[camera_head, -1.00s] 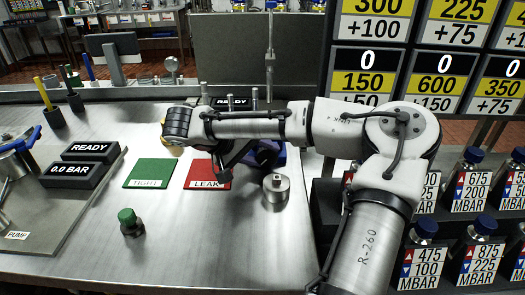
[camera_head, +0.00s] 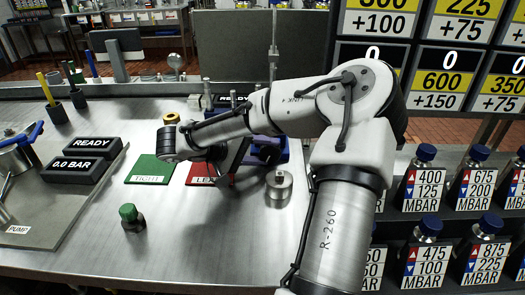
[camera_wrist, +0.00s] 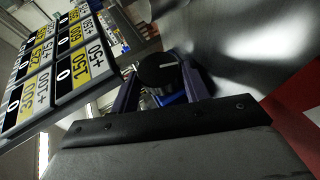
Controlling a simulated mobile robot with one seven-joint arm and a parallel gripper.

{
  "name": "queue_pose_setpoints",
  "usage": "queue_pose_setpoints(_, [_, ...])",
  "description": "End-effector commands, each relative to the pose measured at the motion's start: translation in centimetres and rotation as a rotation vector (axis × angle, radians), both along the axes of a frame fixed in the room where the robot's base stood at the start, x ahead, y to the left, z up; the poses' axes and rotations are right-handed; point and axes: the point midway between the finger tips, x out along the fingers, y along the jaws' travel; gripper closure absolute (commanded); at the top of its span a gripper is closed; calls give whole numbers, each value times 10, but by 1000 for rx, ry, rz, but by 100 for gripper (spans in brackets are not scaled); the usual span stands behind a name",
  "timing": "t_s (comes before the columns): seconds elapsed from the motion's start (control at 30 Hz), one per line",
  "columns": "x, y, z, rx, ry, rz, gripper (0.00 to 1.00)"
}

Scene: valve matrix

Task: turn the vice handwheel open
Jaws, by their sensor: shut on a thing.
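The vice handwheel (camera_wrist: 158,70) is a round black knob with a white mark on its face, seen in the wrist view. My gripper (camera_wrist: 158,78) has its two dark blue fingers on either side of it, shut on the handwheel. Some bright blue of the vice shows below the knob. In the head view the blue vice (camera_head: 281,150) stands on the steel bench behind my wrist, partly covered by my arm. My gripper there (camera_head: 240,163) is dark and reaches toward the vice. The fingertips and the handwheel are largely hidden in that view.
A metal cylinder (camera_head: 279,190) stands close in front of the vice. A red pad (camera_head: 199,175) lies partly under my arm, with a green pad (camera_head: 152,169) to its left. A green-capped fitting (camera_head: 130,217) stands nearer the front. Bottles on racks fill the right.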

Motion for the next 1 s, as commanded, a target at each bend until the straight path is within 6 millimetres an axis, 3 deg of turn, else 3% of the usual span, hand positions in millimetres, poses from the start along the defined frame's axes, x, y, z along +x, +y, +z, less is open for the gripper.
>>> queue_pose_setpoints(0.07, [0,0,0,0,0,1,77])
queue_pose_setpoints(0.1, [0,0,0,0,0,1,49])
queue_pose_setpoints(0.23, [0,0,0,0,0,1,32])
queue_pose_setpoints(0.73, [-1,0,-2,15,7,2,32])
queue_pose_setpoints(1.0, [-1,-1,0,161,11,1,32])
